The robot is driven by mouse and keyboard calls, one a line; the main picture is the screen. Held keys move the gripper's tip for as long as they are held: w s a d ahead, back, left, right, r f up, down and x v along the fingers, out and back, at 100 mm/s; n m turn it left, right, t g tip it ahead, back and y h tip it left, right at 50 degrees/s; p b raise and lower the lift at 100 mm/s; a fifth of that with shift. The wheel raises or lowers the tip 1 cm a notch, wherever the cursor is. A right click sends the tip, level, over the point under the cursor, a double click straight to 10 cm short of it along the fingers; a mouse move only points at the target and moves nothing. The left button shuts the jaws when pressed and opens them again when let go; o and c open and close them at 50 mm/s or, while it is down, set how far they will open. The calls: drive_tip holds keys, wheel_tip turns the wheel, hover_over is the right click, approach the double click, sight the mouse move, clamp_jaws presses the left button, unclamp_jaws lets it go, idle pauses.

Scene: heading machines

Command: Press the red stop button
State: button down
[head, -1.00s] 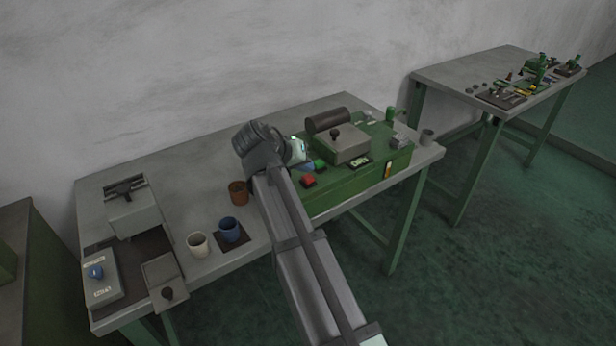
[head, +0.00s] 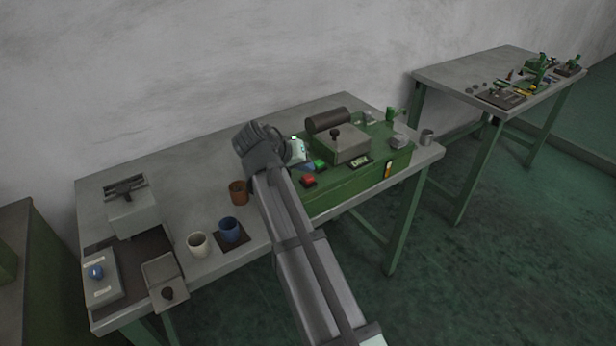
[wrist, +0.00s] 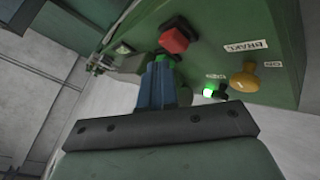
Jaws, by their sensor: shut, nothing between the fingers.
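The red stop button (head: 308,180) sits on a dark base at the front left of the green machine (head: 345,185). It also shows in the wrist view (wrist: 174,40), just beyond the fingertips and slightly right of them. My gripper (wrist: 163,62) has its blue fingers together with nothing between them. In the head view my gripper (head: 307,167) points down toward the machine's left end, close behind the red button. I cannot make out contact with the button. A green button (head: 320,164) is next to the fingers.
In the wrist view a lit green button (wrist: 209,92) and a yellow knob (wrist: 244,80) are on the machine face. A grey block (head: 340,145) stands on the machine. A brown cup (head: 238,192), blue cup (head: 229,229) and cream cup (head: 198,244) stand left of my arm.

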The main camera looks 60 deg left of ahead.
sight(306, 178)
drive_tip(key=shift+f, duration=0.1)
idle(0.3)
drive_tip(key=shift+f, duration=0.35)
drive_tip(key=shift+f, duration=0.55)
idle(0.9)
drive_tip(key=shift+r, duration=1)
drive_tip(key=shift+r, duration=0.1)
drive_tip(key=shift+r, duration=2.4)
drive_tip(key=shift+w+f, duration=0.1)
